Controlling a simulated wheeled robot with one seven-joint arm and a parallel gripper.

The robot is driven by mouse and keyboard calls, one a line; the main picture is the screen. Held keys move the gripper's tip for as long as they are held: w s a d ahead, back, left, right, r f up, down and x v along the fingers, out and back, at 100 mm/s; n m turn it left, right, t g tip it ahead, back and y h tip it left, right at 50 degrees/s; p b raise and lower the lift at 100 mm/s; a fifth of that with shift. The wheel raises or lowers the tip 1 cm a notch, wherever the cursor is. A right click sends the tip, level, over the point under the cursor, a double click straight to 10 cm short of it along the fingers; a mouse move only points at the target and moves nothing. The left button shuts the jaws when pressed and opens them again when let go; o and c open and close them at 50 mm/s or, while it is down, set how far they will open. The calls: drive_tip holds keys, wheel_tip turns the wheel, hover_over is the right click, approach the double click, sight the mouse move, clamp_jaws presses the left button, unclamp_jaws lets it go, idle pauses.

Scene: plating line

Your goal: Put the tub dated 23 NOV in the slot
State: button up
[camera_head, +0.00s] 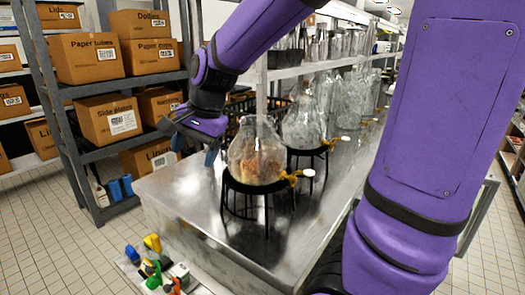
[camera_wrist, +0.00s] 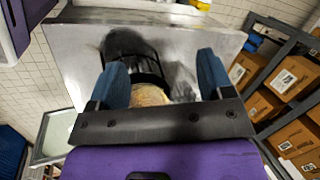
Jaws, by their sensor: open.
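I cannot make out a tub dated 23 NOV or a slot in either view; no such date is readable. My gripper (camera_head: 194,150) hangs over the left end of the steel counter, left of a glass dispenser. Its two blue fingers stand wide apart in the wrist view (camera_wrist: 162,65), and no object is gripped between them. A rounded beige thing (camera_wrist: 150,96) shows low between the fingers in the wrist view, partly hidden by the gripper's dark crossbar; I cannot tell what it is.
The steel counter (camera_head: 190,195) carries a glass dispenser with brown contents (camera_head: 258,160) on a black stand (camera_head: 247,204), with more glassware behind. Shelves of cardboard boxes (camera_head: 108,120) stand at left. Tiled floor at left is clear.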

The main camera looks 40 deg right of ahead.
drive_tip(key=s+d+r+n+t+h, duration=0.1)
drive_tip(key=s+r+n, duration=0.1)
drive_tip(key=s+n, duration=0.3)
drive_tip(key=s+d+r+n+t+h, duration=0.1)
drive_tip(key=s+n, duration=0.5)
drive_tip(key=s, duration=0.7)
drive_tip(key=shift+s+d+r, duration=0.15)
drive_tip(key=shift+d+r, duration=0.5)
drive_tip(key=shift+r, duration=0.3)
